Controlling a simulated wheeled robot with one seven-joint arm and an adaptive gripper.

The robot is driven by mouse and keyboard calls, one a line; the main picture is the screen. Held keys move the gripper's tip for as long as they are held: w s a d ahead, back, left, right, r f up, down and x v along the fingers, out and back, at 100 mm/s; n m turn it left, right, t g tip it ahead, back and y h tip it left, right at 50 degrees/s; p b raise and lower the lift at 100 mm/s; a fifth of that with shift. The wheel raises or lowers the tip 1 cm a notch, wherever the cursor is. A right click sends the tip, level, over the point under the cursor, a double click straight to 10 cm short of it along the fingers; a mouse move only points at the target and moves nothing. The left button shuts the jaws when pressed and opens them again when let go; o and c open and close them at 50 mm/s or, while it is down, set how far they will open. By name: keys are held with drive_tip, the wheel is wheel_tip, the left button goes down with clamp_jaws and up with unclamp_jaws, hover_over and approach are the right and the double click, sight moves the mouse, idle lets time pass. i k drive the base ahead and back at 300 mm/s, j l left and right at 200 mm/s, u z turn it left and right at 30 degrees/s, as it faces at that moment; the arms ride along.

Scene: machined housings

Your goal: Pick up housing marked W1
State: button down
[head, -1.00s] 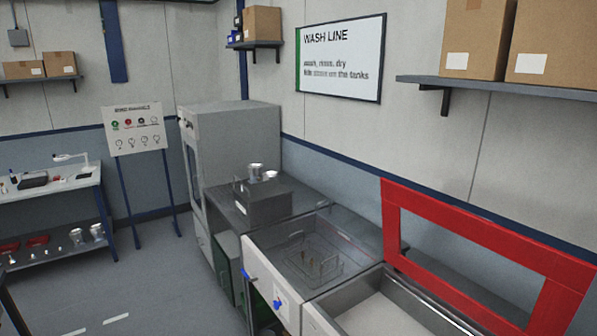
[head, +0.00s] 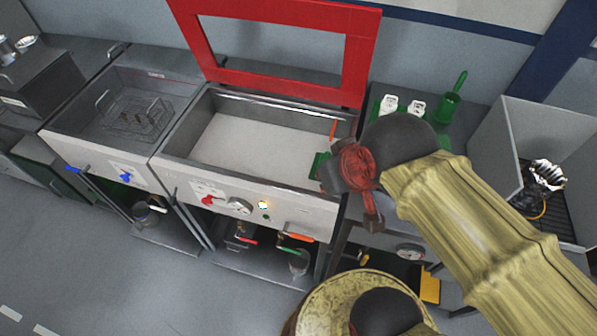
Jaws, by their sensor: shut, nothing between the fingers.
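No marking W1 is legible on any part. Two silvery metal parts, possibly housings, stand at the left edge on a dark box (head: 42,85): one (head: 7,52) is cut off by the frame, the other (head: 26,42) sits behind it. A shiny ribbed metal part (head: 546,176) is in the grey open-fronted booth at the right. My gripper (head: 332,178) is at the end of my yellow-sleeved arm, over the right end of the open tank. It is shut and empty, partly hidden by my wrist, and far from the metal parts.
The open tank (head: 195,158) has a raised red-framed lid (head: 357,60) behind it. A sink with a wire basket (head: 103,103) is to its left. White pieces (head: 389,104) and a green cup (head: 447,108) stand right of the tank. The floor (head: 95,262) in front is clear at left.

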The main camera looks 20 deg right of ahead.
sight(538, 187)
drive_tip(key=z, duration=2.55)
drive_tip(key=l+z, duration=0.15)
drive_tip(key=z, duration=0.3)
drive_tip(key=i+j, duration=0.05)
